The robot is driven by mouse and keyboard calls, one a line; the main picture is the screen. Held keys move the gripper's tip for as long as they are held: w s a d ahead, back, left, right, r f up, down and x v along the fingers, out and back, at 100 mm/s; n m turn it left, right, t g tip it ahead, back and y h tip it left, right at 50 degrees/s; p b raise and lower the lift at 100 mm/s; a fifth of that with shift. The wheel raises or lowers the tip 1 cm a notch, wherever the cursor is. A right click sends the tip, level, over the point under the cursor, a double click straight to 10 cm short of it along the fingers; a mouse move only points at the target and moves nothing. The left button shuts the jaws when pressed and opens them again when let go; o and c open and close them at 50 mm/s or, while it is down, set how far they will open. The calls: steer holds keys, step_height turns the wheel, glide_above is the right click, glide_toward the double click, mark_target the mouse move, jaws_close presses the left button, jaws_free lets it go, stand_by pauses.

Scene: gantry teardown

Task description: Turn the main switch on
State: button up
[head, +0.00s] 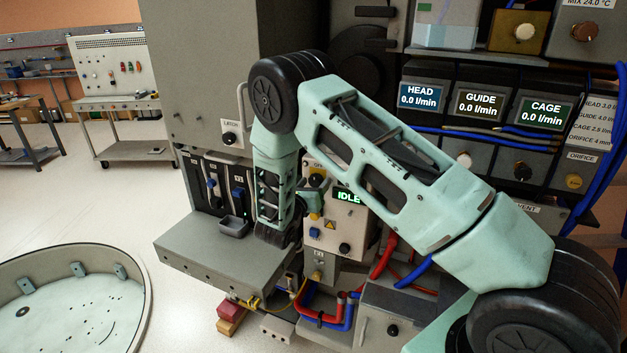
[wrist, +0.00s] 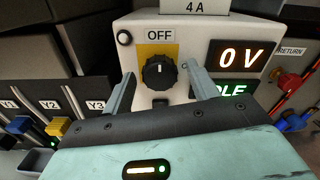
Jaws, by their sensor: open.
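The main switch (wrist: 158,73) is a black rotary knob on a yellow plate under an "OFF" label, on a pale control box (wrist: 200,35). Its white mark points up toward "OFF". My gripper (wrist: 160,82) is open, with one grey finger on each side of the knob in the wrist view. I cannot tell whether either finger touches it. In the head view the control box (head: 355,222) stands behind my arm, its green display (head: 349,196) reading "IDLE". My arm hides much of the box in the head view.
A grey ledge (head: 205,262) with a small grey tray (head: 233,227) lies left of the box. Levers labelled Y1 to Y3 are at left in the wrist view, including a yellow one (wrist: 57,127). Red hoses (head: 384,258) and blue hoses hang below right. Flow displays read 0.0 l/min.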

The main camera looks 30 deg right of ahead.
steer(key=shift+w+d, duration=0.15)
steer(key=shift+d, duration=0.05)
steer(key=c, duration=1)
